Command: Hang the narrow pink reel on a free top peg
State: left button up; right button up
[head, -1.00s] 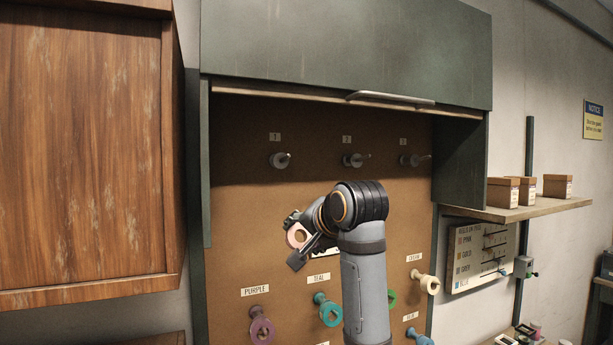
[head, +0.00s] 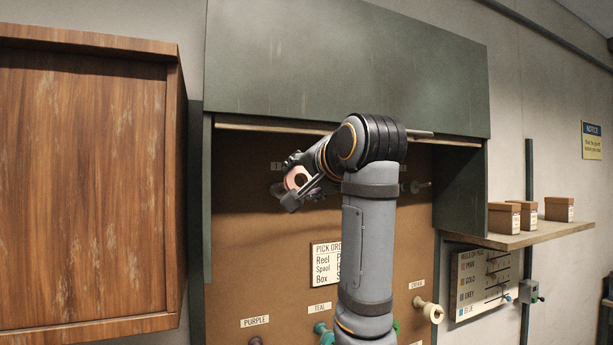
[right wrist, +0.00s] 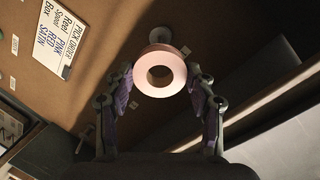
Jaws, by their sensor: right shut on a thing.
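The narrow pink reel (head: 291,179) is held in my right gripper (head: 306,192), in front of the upper left of the brown pegboard. In the right wrist view the reel (right wrist: 141,75) sits between the two fingers, its hole facing the camera. A grey round peg end (right wrist: 160,34) shows just beyond the reel; I cannot tell the gap between them. In the head view the right top peg (head: 420,187) is bare. The left top peg is mostly hidden by my gripper, and the middle one by my arm. My left gripper is not in view.
A green cabinet door (head: 340,70) hangs over the board, with my right arm close to its lower edge. A wooden cabinet (head: 85,180) stands at left. Boxes stand on a shelf (head: 520,237) at right.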

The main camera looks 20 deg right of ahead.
jog(key=shift+p+x, duration=1.05)
jog(key=shift+x, duration=2.45)
jog(key=shift+f+p+x, duration=0.25)
jog(key=shift+p+x, duration=0.15)
jog(key=shift+x, duration=1.1)
jog(key=shift+s, duration=0.1)
jog(key=o, duration=1)
jog(key=shift+o, duration=0.2)
